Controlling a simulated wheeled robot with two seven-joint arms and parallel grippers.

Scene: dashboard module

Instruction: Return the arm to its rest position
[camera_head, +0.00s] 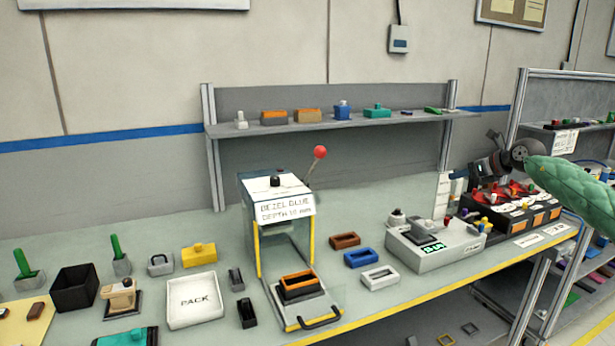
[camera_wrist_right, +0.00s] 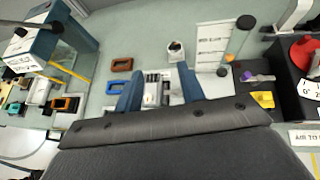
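My right arm comes in from the right edge in the head view, with a green padded sleeve. Its dark gripper (camera_head: 488,163) is over the right part of the bench, above the rack of red-topped parts. In the right wrist view the two blue fingers of the right gripper (camera_wrist_right: 159,78) stand apart. No held thing shows between them; the grey-white test device (camera_wrist_right: 153,88) shows below, in the gap. The same device (camera_head: 440,250) stands on the bench in the head view. My left gripper is in no view.
The bezel glue press (camera_head: 280,186) with a red-knobbed lever stands mid-bench. Brown, blue and white frames (camera_head: 380,277) lie beside it. A PACK tray (camera_head: 194,300) and a black bin (camera_head: 74,287) are at left. A parts shelf (camera_head: 225,130) is behind. The rack (camera_head: 510,212) is under the gripper.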

